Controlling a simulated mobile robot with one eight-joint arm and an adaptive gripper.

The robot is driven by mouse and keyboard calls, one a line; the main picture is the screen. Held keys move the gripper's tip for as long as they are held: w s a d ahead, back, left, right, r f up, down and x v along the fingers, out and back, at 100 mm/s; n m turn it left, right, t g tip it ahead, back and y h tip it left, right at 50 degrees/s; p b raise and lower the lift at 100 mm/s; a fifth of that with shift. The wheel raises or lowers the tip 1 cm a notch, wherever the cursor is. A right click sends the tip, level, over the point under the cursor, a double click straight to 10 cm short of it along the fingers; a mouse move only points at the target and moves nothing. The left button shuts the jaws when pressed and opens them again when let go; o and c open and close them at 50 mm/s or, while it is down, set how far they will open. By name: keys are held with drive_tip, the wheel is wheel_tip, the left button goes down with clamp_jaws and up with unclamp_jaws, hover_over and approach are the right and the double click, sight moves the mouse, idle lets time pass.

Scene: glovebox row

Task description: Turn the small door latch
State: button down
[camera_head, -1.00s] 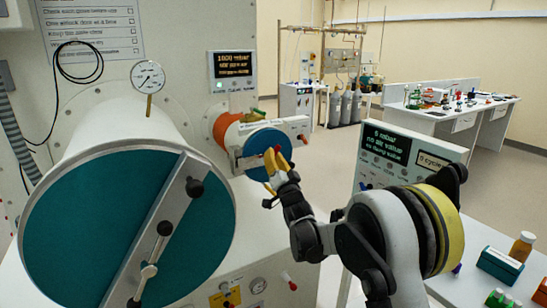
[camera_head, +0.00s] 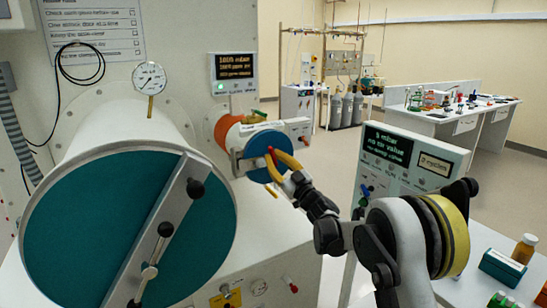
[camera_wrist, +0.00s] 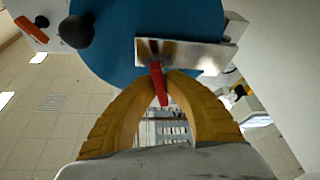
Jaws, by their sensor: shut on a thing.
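The small antechamber door (camera_head: 252,173) is a blue disc with a metal bar across it, on the orange-collared tube in the head view. It also fills the top of the wrist view (camera_wrist: 130,75). Its latch (camera_wrist: 158,84) is a short red lever at the metal bar (camera_wrist: 205,53), pointing down in the wrist view. My gripper (camera_wrist: 160,76) has two curved yellow fingers closed around the red lever, one on each side. In the head view my gripper (camera_head: 274,156) is at the door's front face, and the latch is mostly hidden behind the fingers.
A large blue door (camera_head: 90,235) with a diagonal metal bar and black knobs (camera_head: 166,229) stands at left. A white control panel (camera_head: 405,160) stands right, close to my arm. A side table at lower right holds a teal box (camera_head: 502,266) and an amber bottle (camera_head: 524,248).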

drive_tip(key=n+g, duration=0.1)
drive_tip(key=n, duration=0.2)
drive_tip(key=n+g+y+p, duration=0.1)
drive_tip(key=n+g, duration=0.1)
drive_tip(key=n, duration=0.2)
drive_tip(key=shift+a+y, duration=0.1)
drive_tip(key=shift+y, duration=0.2)
drive_tip(key=shift+s+n+g, duration=0.1)
drive_tip(key=shift+n+g, duration=0.2)
drive_tip(key=shift+n, duration=0.1)
drive_tip(key=c, duration=1.5)
unclamp_jaws()
drive_tip(key=shift+f, duration=0.1)
drive_tip(key=shift+o, duration=0.2)
drive_tip(key=v, duration=1.2)
